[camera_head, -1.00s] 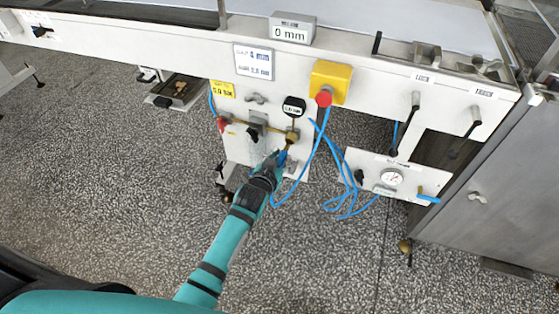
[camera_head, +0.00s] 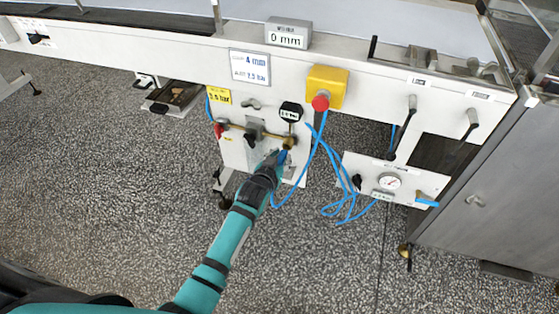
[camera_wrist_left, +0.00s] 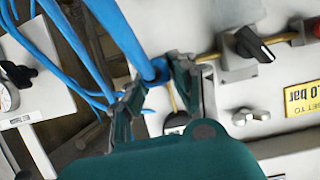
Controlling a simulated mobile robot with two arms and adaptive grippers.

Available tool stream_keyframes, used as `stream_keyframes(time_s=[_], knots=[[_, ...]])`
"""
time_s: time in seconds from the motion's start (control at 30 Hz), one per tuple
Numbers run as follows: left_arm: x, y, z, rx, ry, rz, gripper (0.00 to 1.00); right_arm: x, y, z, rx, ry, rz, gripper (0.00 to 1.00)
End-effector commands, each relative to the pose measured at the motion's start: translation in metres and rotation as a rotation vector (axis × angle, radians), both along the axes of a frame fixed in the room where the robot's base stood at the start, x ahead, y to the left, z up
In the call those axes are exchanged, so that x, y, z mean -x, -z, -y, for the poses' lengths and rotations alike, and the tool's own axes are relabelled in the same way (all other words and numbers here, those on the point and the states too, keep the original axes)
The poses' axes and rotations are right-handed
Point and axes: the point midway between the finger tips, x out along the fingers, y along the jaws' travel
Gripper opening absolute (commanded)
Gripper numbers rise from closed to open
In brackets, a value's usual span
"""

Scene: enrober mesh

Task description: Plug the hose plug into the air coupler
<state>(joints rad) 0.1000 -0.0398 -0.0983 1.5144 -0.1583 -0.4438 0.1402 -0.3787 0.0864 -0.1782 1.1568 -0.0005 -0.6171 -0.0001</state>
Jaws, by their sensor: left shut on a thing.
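My left gripper (camera_head: 277,160) is in front of the white panel under the machine, just below the brass air coupler (camera_head: 290,142). It is shut on the blue hose plug (camera_head: 283,157). In the left wrist view, the blue plug end (camera_wrist_left: 156,72) sits between the gripper's two fingers (camera_wrist_left: 160,88), close to the panel. The blue hose (camera_wrist_left: 125,38) runs up from it. The fingers and the plug cover the joint, so I cannot tell whether the plug is in the coupler or only near it. My right gripper is not in view.
A black gauge (camera_head: 291,112) sits above the coupler. A black-handled valve (camera_head: 254,130) is to its left. A yellow box with a red button (camera_head: 325,88) is above right. Loose blue hoses (camera_head: 345,206) hang beside a panel with a dial (camera_head: 389,181).

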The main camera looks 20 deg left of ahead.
Motion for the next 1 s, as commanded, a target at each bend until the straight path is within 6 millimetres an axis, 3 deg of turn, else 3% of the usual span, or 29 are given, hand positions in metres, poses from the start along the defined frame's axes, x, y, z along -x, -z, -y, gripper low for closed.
stream_keyframes(time_s=[0.67, 1.0], knots=[[-0.013, -0.001, 0.001, 0.000, 0.000, 0.002, 0.00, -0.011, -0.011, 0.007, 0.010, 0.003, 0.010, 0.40], [-0.007, 0.000, 0.000, 0.001, 0.000, -0.001, 0.00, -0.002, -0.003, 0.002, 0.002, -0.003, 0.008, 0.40]])
